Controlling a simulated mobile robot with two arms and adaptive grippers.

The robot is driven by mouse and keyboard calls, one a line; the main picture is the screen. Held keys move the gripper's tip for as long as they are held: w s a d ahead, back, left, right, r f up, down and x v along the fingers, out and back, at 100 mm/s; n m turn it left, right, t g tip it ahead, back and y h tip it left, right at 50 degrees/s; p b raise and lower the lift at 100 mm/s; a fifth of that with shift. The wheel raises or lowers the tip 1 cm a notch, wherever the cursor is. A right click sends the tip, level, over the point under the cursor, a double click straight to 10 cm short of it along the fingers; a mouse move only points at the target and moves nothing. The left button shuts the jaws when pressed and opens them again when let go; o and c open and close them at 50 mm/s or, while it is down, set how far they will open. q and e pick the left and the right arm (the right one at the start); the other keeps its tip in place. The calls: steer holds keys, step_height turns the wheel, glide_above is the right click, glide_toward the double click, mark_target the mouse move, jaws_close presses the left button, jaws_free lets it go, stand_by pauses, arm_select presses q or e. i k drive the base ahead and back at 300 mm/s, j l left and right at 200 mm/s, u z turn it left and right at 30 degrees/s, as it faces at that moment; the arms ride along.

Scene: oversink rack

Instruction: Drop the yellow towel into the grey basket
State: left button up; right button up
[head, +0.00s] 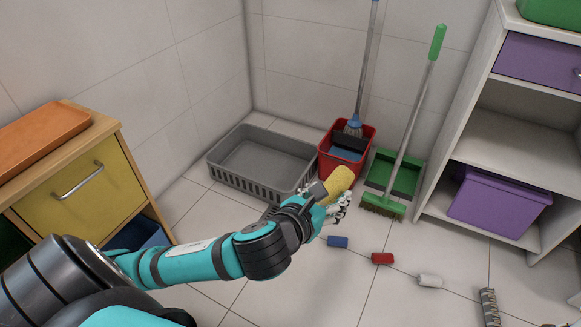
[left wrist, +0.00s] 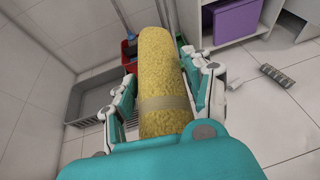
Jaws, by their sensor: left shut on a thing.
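The yellow towel (head: 340,182) is a rolled bundle with a tan band, which shows in the left wrist view (left wrist: 162,75). My left gripper (head: 338,205) is shut on it, with a finger on either side, and holds it up, tilted. The grey basket (head: 232,178) is a wide, low, slotted tub on the floor in the back corner, empty as far as I see. It shows partly behind the left finger in the left wrist view (left wrist: 78,110). In the head view the gripper and towel appear right of the basket's front right corner. My right gripper is not in view.
A red bucket (head: 325,160) with a mop stands right of the basket. A green dustpan and broom (head: 385,206) are beside it. Small blue (head: 338,241), red (head: 382,258) and white (head: 430,281) rolls lie on the floor. A wooden cabinet (head: 122,150) stands left, white shelves (head: 500,145) right.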

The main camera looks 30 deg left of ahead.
mark_target(263, 171)
steer(key=z, duration=0.5)
steer(key=j+z, duration=0.1)
steer(key=z, duration=0.4)
steer(key=j+z, duration=0.1)
steer(key=z, duration=0.35)
steer(key=j+z, duration=0.1)
steer(key=z, duration=0.9)
steer(key=j+z, duration=0.1)
steer(key=z, duration=0.85)
steer(key=k+j+z, duration=0.1)
steer(key=z, duration=0.4)
steer(key=k+j+z, duration=0.15)
steer(key=k+z, duration=0.35)
steer(key=k+u, duration=0.25)
steer(key=u, duration=0.2)
steer(key=k+j+u, duration=0.1)
steer(key=k+u, duration=0.15)
steer(key=u, duration=0.25)
steer(key=k+j+u, duration=0.2)
steer(key=u, duration=0.7)
steer(key=k+j+u, duration=0.1)
steer(key=u, duration=0.8)
steer(key=j+u, duration=0.1)
steer(key=u, duration=0.35)
steer(key=j+u, duration=0.1)
steer(key=u, duration=0.3)
steer(key=j+u, duration=0.1)
steer(key=u, duration=0.8)
steer(key=j, duration=0.1)
